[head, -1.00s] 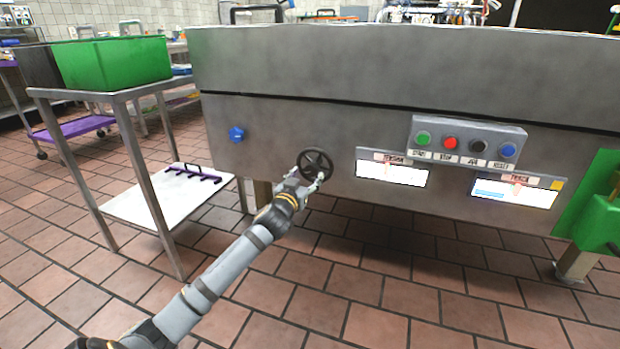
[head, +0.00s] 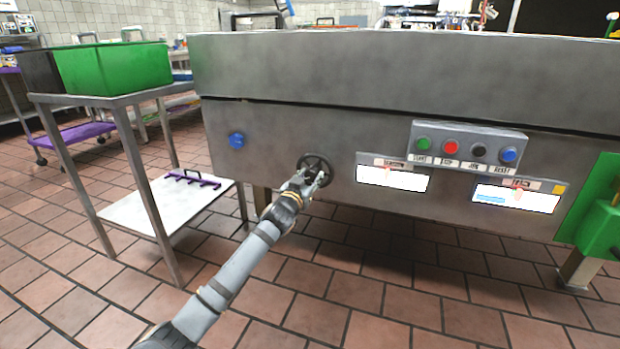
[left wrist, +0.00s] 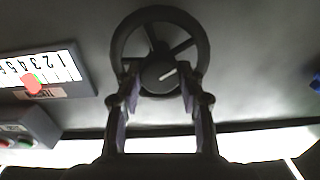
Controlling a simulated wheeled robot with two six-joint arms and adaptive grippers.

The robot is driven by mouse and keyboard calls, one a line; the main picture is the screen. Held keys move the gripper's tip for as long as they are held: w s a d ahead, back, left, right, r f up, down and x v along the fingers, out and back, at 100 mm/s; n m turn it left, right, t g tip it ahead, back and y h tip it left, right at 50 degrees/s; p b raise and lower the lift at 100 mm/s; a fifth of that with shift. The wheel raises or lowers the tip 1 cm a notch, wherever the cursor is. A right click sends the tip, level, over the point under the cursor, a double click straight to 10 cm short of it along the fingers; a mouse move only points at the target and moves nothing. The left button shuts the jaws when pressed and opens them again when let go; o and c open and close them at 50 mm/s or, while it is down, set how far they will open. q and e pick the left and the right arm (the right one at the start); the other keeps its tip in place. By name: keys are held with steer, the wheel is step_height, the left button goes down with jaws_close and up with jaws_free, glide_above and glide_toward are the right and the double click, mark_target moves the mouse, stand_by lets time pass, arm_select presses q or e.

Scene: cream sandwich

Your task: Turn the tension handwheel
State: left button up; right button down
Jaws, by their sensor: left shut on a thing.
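The dark tension handwheel (head: 317,155) is on the front of the steel machine. In the left wrist view the spoked wheel (left wrist: 160,13) faces me, with a short white mark on its round hub. My left gripper (head: 314,178) is at the wheel, its fingers on either side of the hub. In the left wrist view the gripper (left wrist: 160,82) is shut on the wheel, and its fingers overlap the lower rim. The tension display (head: 393,177) is right of the wheel. Its numbered scale (left wrist: 60,65) has a red pointer. My right gripper is out of view.
A button box (head: 467,143) juts out at the upper right, above a second display (head: 515,196). A blue knob (head: 236,140) is left of the wheel. A steel table (head: 100,93) with a green bin (head: 112,68) stands at left. Floor below the arm is clear.

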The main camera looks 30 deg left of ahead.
arm_select(q)
steer(key=shift+r+m+p, duration=0.15)
steer(key=shift+m+p, duration=0.25)
steer(key=shift+p, duration=0.3)
steer(key=m+p, duration=0.2)
steer(key=p, duration=0.1)
steer(key=shift+r+p, duration=0.1)
steer(key=shift+p, duration=0.2)
steer(key=shift+m+p, duration=0.85)
steer(key=shift+m, duration=0.15)
steer(key=shift+f+m+p, duration=0.25)
steer(key=shift+m+p, duration=0.15)
steer(key=shift+m, duration=0.1)
steer(key=o, duration=1.2)
steer(key=shift+s, duration=0.1)
